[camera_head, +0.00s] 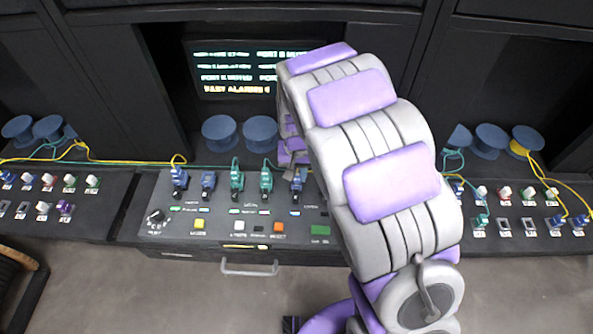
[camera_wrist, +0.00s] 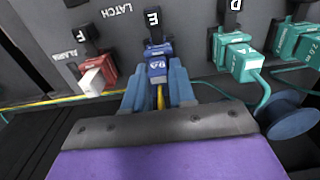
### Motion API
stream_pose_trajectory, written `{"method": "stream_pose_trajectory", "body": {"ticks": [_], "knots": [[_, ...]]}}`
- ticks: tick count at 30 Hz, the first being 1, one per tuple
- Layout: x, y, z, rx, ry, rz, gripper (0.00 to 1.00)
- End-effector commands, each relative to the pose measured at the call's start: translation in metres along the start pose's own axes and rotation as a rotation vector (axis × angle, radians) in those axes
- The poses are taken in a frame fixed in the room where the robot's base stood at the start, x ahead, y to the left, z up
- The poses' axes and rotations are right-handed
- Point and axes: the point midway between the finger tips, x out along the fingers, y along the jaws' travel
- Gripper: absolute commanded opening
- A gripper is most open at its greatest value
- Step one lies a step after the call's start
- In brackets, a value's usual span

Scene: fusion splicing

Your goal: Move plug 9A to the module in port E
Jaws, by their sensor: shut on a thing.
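Plug 9A (camera_wrist: 157,73) is a blue plug with a white label and a yellow cable, seen in the wrist view. My gripper (camera_wrist: 158,88) is shut on it, with one blue-grey finger on each side. The plug is lined up with the blue module (camera_wrist: 157,50) below the letter E and appears to touch it. I cannot tell how deep it sits. In the head view, my arm hides most of my gripper (camera_head: 292,156); a blue module (camera_head: 298,179) shows at the right end of the visible middle row.
In the wrist view, port F's red module (camera_wrist: 91,68) with a white plug is close on the left. Port D's teal plug (camera_wrist: 241,62) is on the right, its cable running past my gripper. A blue spool (camera_wrist: 291,118) stands beside it. The console has buttons (camera_head: 278,228).

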Motion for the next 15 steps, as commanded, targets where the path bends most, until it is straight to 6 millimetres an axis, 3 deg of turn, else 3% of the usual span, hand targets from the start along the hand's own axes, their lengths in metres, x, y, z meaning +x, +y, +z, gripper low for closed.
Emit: {"method": "stream_pose_trajectory", "body": {"ticks": [1,2,3,10,15], "knots": [[-0.0003,-0.0001,-0.0001,0.0,0.001,0.0,0.0],[-0.0003,-0.0001,-0.0001,0.0,0.001,0.0,0.28],[-0.0004,-0.0001,-0.0001,0.0,0.001,0.0,0.31],[-0.0004,-0.0001,-0.0002,0.0,0.001,0.0,0.53],[-0.0004,-0.0001,-0.0001,0.0,0.001,0.0,0.54]]}}
